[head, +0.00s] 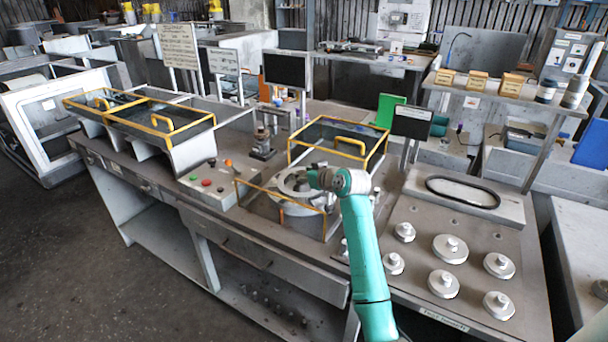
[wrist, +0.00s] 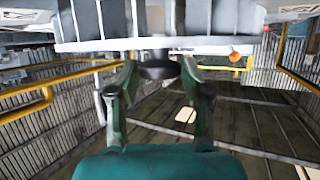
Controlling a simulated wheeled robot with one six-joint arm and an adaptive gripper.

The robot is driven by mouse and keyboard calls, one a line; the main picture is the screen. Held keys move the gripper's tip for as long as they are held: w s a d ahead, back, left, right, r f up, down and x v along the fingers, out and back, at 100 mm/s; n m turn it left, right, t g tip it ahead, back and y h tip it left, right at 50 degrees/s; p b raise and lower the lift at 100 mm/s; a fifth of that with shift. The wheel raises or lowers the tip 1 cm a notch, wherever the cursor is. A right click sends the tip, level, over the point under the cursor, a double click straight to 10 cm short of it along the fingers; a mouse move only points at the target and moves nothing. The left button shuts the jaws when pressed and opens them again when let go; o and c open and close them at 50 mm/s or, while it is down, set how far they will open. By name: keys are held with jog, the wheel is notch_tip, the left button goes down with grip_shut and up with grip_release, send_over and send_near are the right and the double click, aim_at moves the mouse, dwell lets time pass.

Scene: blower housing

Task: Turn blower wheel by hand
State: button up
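The blower housing (head: 290,183) is a round grey metal ring and drum on the bench, in front of a yellow-framed guard. My teal arm reaches over it from the right; in the head view my gripper is not clearly visible. In the wrist view a ribbed grey wheel-like part (wrist: 110,22) fills the top, with a short dark round hub (wrist: 158,69) under it. My gripper (wrist: 159,80) has its two fingers apart, one on each side of the hub. I cannot tell whether either finger touches it.
A yellow-framed guard box (head: 340,137) stands just behind the housing. A control box with buttons (head: 215,185) is to its left. Several round metal weights (head: 450,248) lie on the right of the bench. A small black sign (head: 412,122) stands behind my arm.

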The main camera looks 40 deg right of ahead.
grip_shut()
jog(key=shift+d+n+y, duration=0.2)
jog(key=shift+n+y, duration=1.2)
jog(key=shift+y, duration=0.2)
jog(key=shift+n+g+y, duration=0.4)
jog(key=shift+n+y, duration=1.2)
jog(key=shift+y, duration=0.3)
jog(key=o, duration=0.6)
grip_release()
jog(key=shift+c, duration=0.2)
jog(key=shift+d, duration=0.1)
